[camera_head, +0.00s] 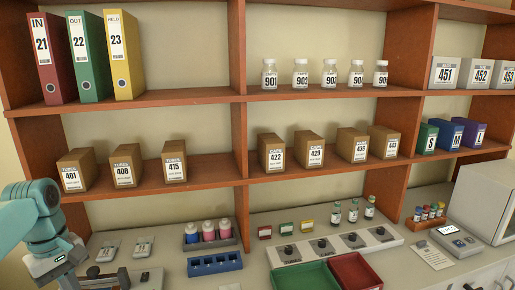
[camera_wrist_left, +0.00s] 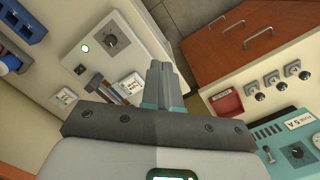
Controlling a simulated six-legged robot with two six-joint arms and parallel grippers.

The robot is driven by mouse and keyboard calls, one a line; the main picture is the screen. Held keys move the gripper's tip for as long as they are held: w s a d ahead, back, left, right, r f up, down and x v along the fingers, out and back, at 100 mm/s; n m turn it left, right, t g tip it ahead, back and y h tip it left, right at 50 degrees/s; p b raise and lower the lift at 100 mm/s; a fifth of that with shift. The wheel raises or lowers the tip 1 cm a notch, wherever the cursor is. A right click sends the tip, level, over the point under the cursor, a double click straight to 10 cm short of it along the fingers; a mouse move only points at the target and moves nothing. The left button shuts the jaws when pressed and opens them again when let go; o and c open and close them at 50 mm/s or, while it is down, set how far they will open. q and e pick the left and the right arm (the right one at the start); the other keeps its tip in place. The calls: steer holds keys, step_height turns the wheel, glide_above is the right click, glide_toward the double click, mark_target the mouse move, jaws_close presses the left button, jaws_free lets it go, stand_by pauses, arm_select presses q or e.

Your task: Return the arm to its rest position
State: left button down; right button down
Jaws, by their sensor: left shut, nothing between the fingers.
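My left arm (camera_head: 35,215), teal and grey, comes in at the left edge of the head view, in front of the lower left shelf. My left gripper (camera_wrist_left: 163,75) shows in the left wrist view with its two grey fingers together and nothing between them. In that view the fingertips lie over the counter's edge, beside a white panel with a knob and a green light (camera_wrist_left: 107,38). In the head view the gripper is low at the left and its fingertips are hard to make out. My right gripper is in neither view.
Shelves hold binders (camera_head: 84,57), brown boxes (camera_head: 124,166) and bottles (camera_head: 301,74). On the counter are a blue rack (camera_head: 214,264), pink-filled bottles (camera_head: 209,231), a green tray (camera_head: 304,277) and a red tray (camera_head: 354,271). Wooden drawers (camera_wrist_left: 238,38) show in the wrist view.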

arm_select(q)
steer(key=w+d+f+m, duration=0.1)
steer(key=w+d+f, duration=0.15)
steer(key=f, duration=0.35)
steer(key=w+d+f+m, duration=0.1)
steer(key=w+f, duration=0.2)
steer(key=f, duration=0.2)
steer(key=s+d+f+m+h, duration=0.1)
steer(key=s+d+f+m, duration=0.15)
steer(key=d+f, duration=0.6)
steer(key=s+d+f+m+h, duration=0.1)
steer(key=s+d+f+m, duration=0.15)
steer(key=d+f, duration=0.65)
steer(key=s+d+f+m, duration=0.1)
steer(key=s+d+f, duration=0.2)
steer(key=s+f, duration=0.2)
steer(key=s+d+f+m+h, duration=0.1)
steer(key=s+d+f+m, duration=0.1)
steer(key=s+f, duration=0.4)
steer(key=s+d, duration=0.1)
steer(key=s, duration=0.4)
steer(key=shift+d+m+t, duration=0.25)
steer(key=shift+m+t, duration=0.05)
steer(key=shift+t, duration=0.1)
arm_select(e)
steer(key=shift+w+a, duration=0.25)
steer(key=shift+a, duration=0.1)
